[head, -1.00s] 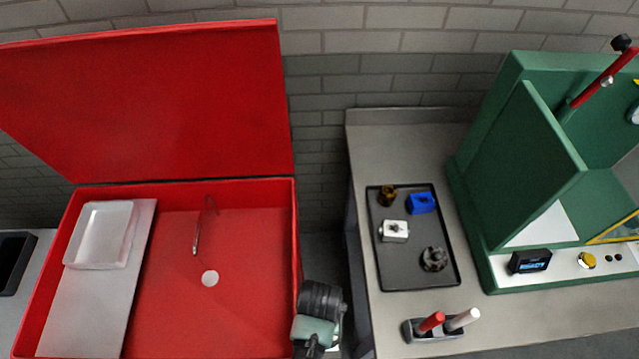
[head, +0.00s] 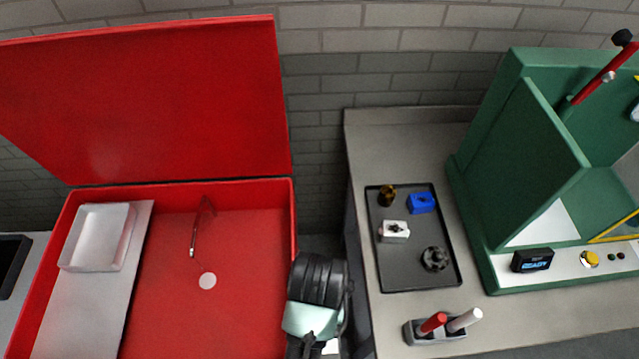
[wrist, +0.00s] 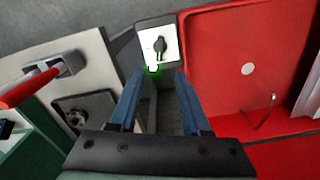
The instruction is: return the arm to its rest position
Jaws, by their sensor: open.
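My arm (head: 318,282) shows at the bottom middle of the head view, as a black and pale green part between the red box and the right bench. I cannot make out the fingers in that view. In the wrist view my gripper (wrist: 158,80) has its two blue fingers apart with nothing between them. Beyond the fingertips is a white panel with a black knob (wrist: 160,46) and a small green light. The fingers seem apart from it, though the distance is hard to tell.
An open red box (head: 250,240) with a white tray (head: 98,237) stands left. On the right bench are a black tray (head: 405,277) with several small parts, a grey holder (head: 413,332) with red and white handles, and a green machine (head: 530,150). A gap lies between box and bench.

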